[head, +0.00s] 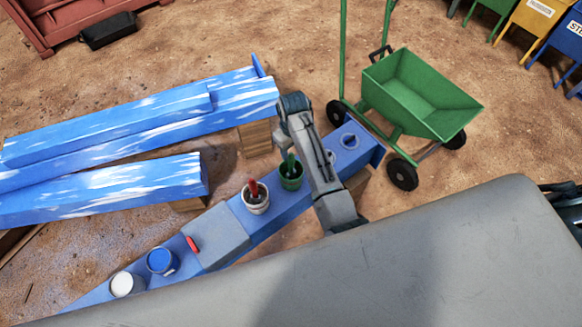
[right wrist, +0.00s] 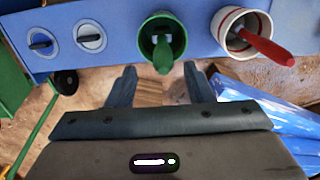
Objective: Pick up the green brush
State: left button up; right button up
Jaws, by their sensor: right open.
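The green brush (head: 291,160) stands in a green pot (head: 291,178) on the blue bench. In the right wrist view the brush (right wrist: 162,58) leans in its pot (right wrist: 176,28), handle toward the camera. My right gripper (head: 284,126) is just beyond the pot in the head view, its fingers hard to make out there. In the right wrist view the right gripper (right wrist: 160,80) is open and empty, its two fingers apart. The brush handle shows between and ahead of the fingertips, with no contact visible. My left gripper is in neither view.
A white pot with a red brush (head: 256,195) stands close beside the green pot. Blue (head: 161,260) and white (head: 126,284) paint pots stand farther left on the bench. Blue beams (head: 120,130) lie behind at left. A green wheelbarrow (head: 420,90) stands at right.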

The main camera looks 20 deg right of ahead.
aim_at(291, 153)
jog(key=shift+a+f+p, duration=0.2)
jog(key=shift+f+p, duration=0.15)
jog(key=shift+f, duration=2)
grip_shut()
